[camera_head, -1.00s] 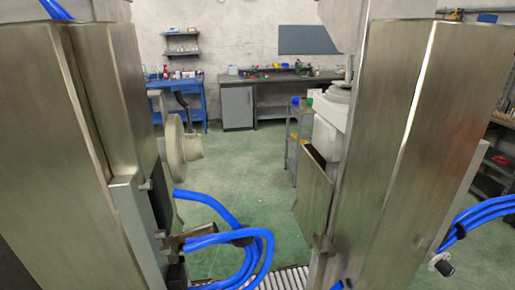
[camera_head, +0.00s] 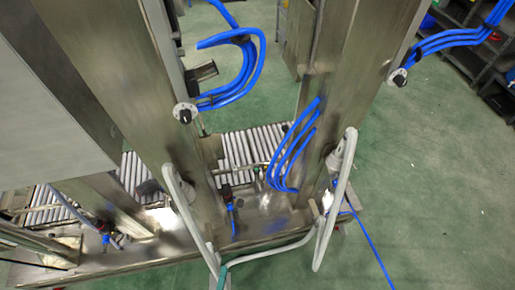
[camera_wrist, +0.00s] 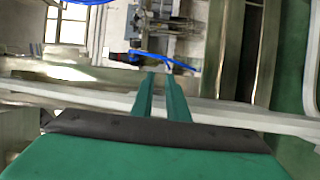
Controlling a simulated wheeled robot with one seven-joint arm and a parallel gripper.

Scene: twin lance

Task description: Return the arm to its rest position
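In the wrist view my gripper (camera_wrist: 161,78) has two green fingers pointing up the picture, with a narrow gap between them. I see nothing clearly held in the gap. A pale bar (camera_wrist: 235,114) crosses the picture just beyond the fingers; I cannot tell whether they touch it. In the head view a small teal piece at the bottom edge, by the lower end of a grey looped tube (camera_head: 205,243), may be part of my gripper (camera_head: 222,279). Most of my arm is out of view.
A steel machine frame (camera_head: 335,90) stands close in front, with blue hoses (camera_head: 293,150) and another grey looped tube (camera_head: 337,215). A roller conveyor (camera_head: 250,148) runs behind the posts. Green floor (camera_head: 430,200) is clear at the right, with a dark shelf (camera_head: 470,45) beyond.

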